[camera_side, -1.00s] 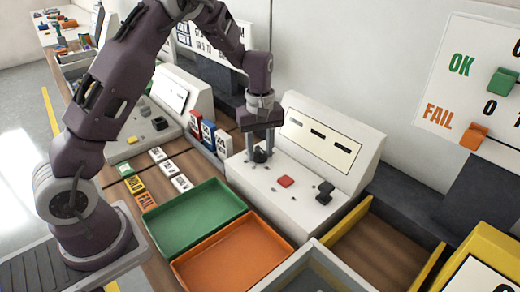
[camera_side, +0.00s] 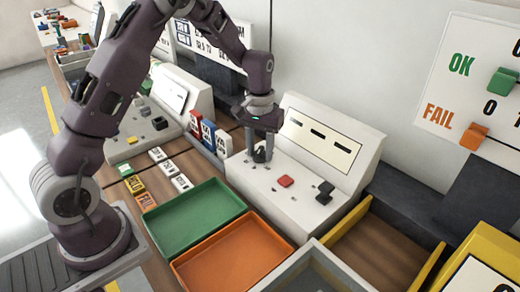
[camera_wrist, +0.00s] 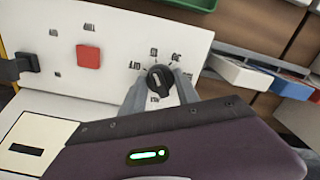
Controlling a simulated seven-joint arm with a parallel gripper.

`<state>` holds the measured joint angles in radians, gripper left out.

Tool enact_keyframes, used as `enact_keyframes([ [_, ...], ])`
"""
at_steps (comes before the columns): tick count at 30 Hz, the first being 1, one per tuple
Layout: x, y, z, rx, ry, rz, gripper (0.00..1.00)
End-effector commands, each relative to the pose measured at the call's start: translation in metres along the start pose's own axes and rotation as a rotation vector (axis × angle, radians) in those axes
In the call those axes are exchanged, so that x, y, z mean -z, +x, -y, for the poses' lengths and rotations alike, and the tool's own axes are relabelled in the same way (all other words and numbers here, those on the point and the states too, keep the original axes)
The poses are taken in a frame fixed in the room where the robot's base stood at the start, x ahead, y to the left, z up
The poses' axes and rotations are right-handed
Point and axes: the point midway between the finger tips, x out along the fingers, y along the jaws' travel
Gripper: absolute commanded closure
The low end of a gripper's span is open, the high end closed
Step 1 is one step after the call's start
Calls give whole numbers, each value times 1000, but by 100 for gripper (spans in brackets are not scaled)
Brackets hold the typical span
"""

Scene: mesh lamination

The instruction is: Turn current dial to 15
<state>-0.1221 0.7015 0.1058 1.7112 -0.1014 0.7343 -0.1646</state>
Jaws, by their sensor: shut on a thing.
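The current dial (camera_wrist: 160,80) is a black round knob with a pale pointer mark on the white sloped panel. Small printed labels ring it, too blurred to read surely. In the side view the dial (camera_side: 259,155) sits at the panel's left end. My gripper (camera_side: 260,150) points down over it with a finger on either side. In the wrist view the grey fingers of my gripper (camera_wrist: 160,98) flank the dial, and it is shut on the knob.
On the same white panel (camera_side: 300,207) are a red button (camera_side: 286,181) and a black switch (camera_side: 325,192). A green tray (camera_side: 195,217) and an orange tray (camera_side: 232,254) lie in front. Red, white and blue boxes (camera_side: 208,134) stand left of the dial.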

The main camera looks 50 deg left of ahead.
Motion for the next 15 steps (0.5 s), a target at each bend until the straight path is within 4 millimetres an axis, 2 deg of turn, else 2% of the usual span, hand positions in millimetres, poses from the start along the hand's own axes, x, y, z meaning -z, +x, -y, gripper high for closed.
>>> enact_keyframes([
  [15,0,-1,0,-1,137,-1,100],
])
